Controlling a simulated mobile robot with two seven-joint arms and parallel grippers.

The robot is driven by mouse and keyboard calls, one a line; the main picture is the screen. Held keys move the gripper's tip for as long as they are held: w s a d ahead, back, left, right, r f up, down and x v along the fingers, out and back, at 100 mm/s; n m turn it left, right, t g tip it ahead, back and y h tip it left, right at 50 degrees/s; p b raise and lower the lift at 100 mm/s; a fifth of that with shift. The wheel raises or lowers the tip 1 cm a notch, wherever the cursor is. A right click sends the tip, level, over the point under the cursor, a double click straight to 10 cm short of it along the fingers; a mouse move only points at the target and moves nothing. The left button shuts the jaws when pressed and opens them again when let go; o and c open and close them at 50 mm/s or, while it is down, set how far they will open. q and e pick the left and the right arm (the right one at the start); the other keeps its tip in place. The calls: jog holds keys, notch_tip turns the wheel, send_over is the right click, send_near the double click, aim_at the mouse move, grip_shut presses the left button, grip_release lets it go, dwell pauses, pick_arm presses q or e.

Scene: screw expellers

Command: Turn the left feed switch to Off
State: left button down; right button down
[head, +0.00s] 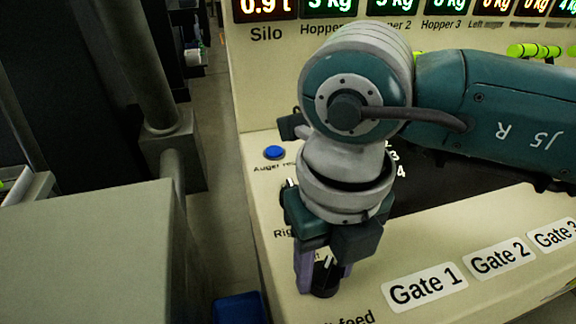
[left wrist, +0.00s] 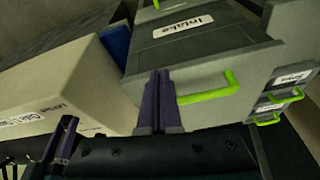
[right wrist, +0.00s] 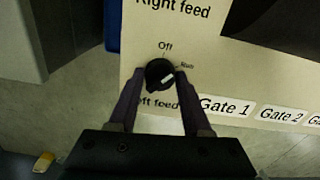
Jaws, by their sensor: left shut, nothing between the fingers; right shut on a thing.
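The left feed switch is a round black knob (right wrist: 158,74) on the cream panel. Its white mark points up and right, toward "Run"; "Off" is printed above it. My right gripper (right wrist: 157,85) has a finger on each side of the knob and is shut on it. In the head view the right gripper (head: 322,280) reaches down to the panel's near left corner, and its arm covers much of the panel. The "Left feed" label below the knob is partly hidden. My left gripper (left wrist: 158,100) is shut and empty in the left wrist view.
"Gate 1" (head: 425,287) and "Gate 2" (head: 500,258) labels lie right of the knob. A blue button (head: 273,152) sits farther up the panel. A grey unit labelled "Intake" (left wrist: 205,50) with a green handle (left wrist: 210,88) stands beyond my left gripper.

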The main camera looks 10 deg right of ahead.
aim_at(325, 270)
jog(key=n+b, duration=0.2)
jog(key=n, duration=0.2)
jog(key=shift+f+n, duration=0.1)
jog(key=shift+n, duration=0.2)
jog(key=shift+n+b, duration=0.9)
jog(key=shift+n, duration=0.7)
jog(key=shift+c, duration=1.7)
grip_release()
notch_tip(325, 270, up, 10)
